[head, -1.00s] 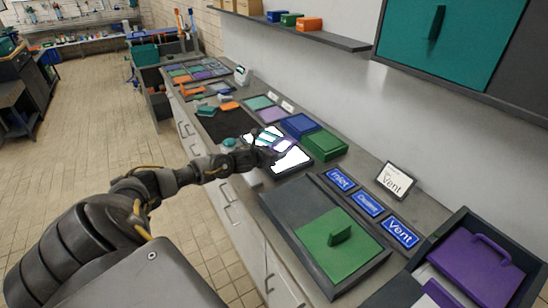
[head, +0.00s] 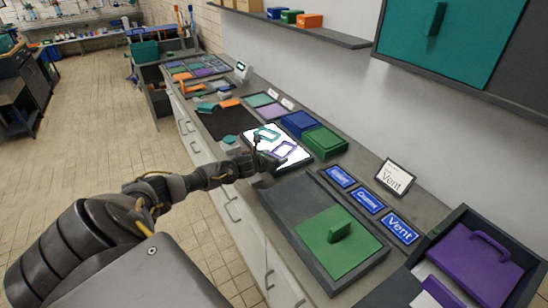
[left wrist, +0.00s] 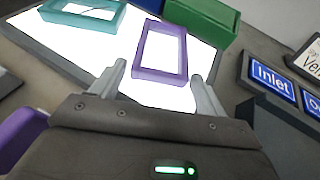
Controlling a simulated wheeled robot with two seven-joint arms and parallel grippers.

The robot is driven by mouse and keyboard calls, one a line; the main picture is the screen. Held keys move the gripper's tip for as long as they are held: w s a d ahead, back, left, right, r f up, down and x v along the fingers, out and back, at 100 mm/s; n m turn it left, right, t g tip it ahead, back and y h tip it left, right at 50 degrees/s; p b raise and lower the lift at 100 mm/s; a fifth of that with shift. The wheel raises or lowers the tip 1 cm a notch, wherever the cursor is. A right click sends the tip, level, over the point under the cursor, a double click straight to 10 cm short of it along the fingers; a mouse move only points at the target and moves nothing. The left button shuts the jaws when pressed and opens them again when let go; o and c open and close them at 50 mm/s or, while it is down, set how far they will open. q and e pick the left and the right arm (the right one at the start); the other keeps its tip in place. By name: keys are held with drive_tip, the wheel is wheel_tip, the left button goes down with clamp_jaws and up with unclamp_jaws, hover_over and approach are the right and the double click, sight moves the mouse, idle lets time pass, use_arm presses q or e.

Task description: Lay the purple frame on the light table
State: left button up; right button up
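The purple frame (head: 284,150) lies flat on the bright white light table (head: 302,158). In the left wrist view the purple frame (left wrist: 161,75) rests on the lit surface (left wrist: 210,58), near the fingertips. A teal frame (head: 267,134) lies beside it on the same table; it also shows in the left wrist view (left wrist: 84,12). My left gripper (head: 260,161) is at the light table's near edge. In the left wrist view its fingers (left wrist: 158,74) are spread apart with nothing held between them. My right gripper is not in view.
Behind the light table stand a blue box (head: 298,123) and a green box (head: 325,142). To the right are a dark tray with a green handled panel (head: 342,245), blue label plates (head: 368,201) and a Vent sign (head: 395,178). A dark mat (head: 228,121) lies beyond.

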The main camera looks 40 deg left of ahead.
use_arm(q)
drive_tip(key=shift+o, duration=0.9)
drive_tip(key=shift+r, duration=0.1)
drive_tip(key=shift+r, duration=0.15)
drive_tip(key=shift+s, duration=0.3)
drive_tip(key=b+v, duration=0.1)
drive_tip(key=v, duration=0.9)
drive_tip(key=shift+s, duration=0.1)
drive_tip(key=shift+s+d+r, duration=0.1)
drive_tip(key=shift+s+r, duration=0.3)
drive_tip(key=shift+s, duration=0.15)
